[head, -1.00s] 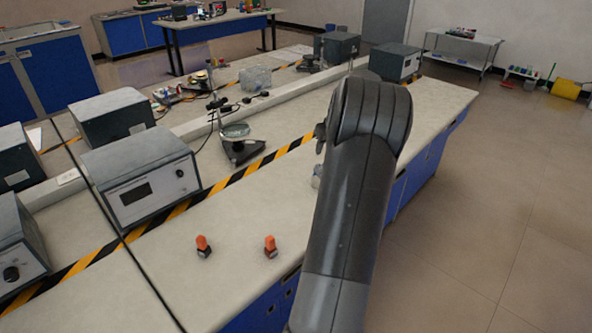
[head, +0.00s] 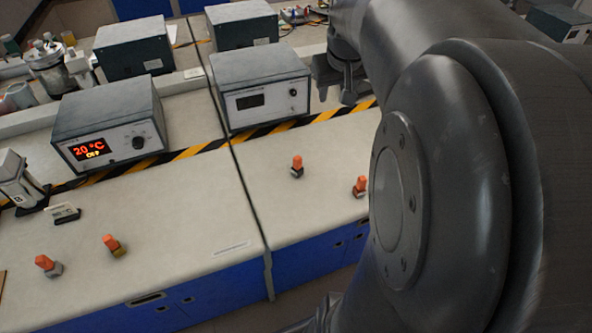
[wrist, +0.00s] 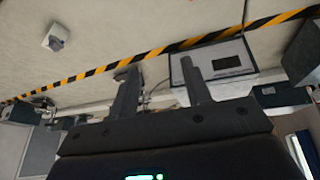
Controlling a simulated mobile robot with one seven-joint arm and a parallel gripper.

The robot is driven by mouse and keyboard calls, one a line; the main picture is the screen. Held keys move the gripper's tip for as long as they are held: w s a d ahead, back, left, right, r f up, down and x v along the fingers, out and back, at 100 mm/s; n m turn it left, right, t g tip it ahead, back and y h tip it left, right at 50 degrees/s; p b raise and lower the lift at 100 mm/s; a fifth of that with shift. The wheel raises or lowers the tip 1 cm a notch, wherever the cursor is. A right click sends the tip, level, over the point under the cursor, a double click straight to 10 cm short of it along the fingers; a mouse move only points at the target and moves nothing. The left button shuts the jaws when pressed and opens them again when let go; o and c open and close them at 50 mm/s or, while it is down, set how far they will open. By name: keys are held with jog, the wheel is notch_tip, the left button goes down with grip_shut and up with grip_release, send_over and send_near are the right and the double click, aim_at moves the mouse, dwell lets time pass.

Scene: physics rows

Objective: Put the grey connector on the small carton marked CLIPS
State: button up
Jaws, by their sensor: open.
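Several orange-topped connectors stand on the bench in the head view. One with a grey base (head: 54,269) is at the front left, and one with a brass-coloured base (head: 116,250) is right of it. I make out no carton marked CLIPS. My gripper (wrist: 159,68) is open and empty, above the bench, apart from the connectors. In the head view my arm hides the right side.
A temperature box reading 20 °C (head: 108,128) and another grey instrument (head: 260,90) stand behind the striped tape (head: 190,152). A small label stand (head: 64,214) is at left. A small pale object (wrist: 55,38), too blurred to name, lies on the bench. The front bench top is mostly clear.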

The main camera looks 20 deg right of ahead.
jog(key=s+a+f+n+t+y, duration=0.1)
jog(key=s+a+f, duration=0.2)
jog(key=s+a, duration=1.3)
jog(key=shift+s+n+y, duration=0.3)
jog(key=shift+s+y, duration=0.05)
jog(key=shift+y, duration=0.05)
jog(key=shift+o, duration=0.2)
